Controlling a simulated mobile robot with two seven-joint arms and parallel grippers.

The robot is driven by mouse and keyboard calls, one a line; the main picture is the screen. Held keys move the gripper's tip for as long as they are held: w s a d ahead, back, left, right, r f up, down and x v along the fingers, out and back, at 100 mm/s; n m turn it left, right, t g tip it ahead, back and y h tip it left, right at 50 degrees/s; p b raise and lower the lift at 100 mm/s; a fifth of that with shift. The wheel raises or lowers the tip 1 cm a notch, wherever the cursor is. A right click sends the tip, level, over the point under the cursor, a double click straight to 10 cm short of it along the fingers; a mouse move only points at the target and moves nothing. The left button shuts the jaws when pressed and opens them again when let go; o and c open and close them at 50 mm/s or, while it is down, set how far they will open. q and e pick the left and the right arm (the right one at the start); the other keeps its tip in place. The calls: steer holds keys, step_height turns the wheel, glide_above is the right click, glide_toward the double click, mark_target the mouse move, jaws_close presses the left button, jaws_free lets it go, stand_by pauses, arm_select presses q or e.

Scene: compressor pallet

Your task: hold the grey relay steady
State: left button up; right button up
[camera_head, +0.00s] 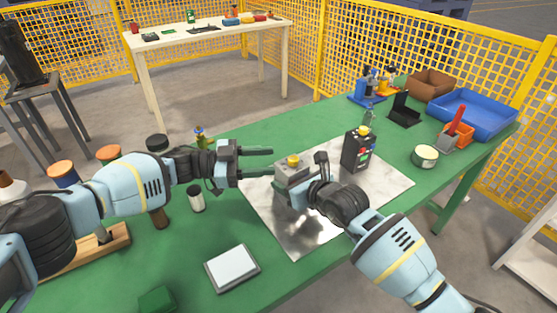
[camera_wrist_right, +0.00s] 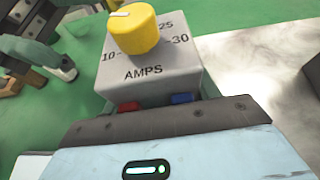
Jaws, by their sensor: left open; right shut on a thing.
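The grey relay (camera_head: 287,176) is a small box with a yellow knob on top, standing over the metal sheet (camera_head: 325,222) on the green bench. In the right wrist view the relay (camera_wrist_right: 150,82) shows its AMPS dial marks, with a red and a blue terminal below. My right gripper (camera_head: 298,188) is shut on the relay; its fingertips are mostly hidden. My left gripper (camera_head: 272,162) is open and empty just left of the relay, its two fingers pointing towards it. I cannot tell whether they touch it.
A black box with a yellow cap (camera_head: 357,153) stands right of the relay. A white-topped block (camera_head: 232,268) lies near the front edge, and a white cylinder (camera_head: 196,199) stands below my left arm. A round tin (camera_head: 425,157) and blue tray (camera_head: 474,116) are farther right.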

arm_select(q)
steer(key=m, duration=3)
glide_toward(288, 160)
steer(key=a+m, duration=0.2)
steer(key=m, duration=0.1)
steer(key=shift+s+a+f+m, duration=0.15)
steer(key=shift+a+f+m, duration=0.05)
steer(key=shift+m, duration=0.1)
steer(key=shift+d, duration=0.1)
steer(key=d, duration=0.4)
steer(key=w+d, duration=0.1)
steer(key=d, duration=0.6)
steer(key=shift+w+d, duration=0.35)
steer(key=shift+w, duration=0.05)
steer(key=shift+c, duration=0.5)
steer(key=shift+w, duration=0.1)
jaws_close()
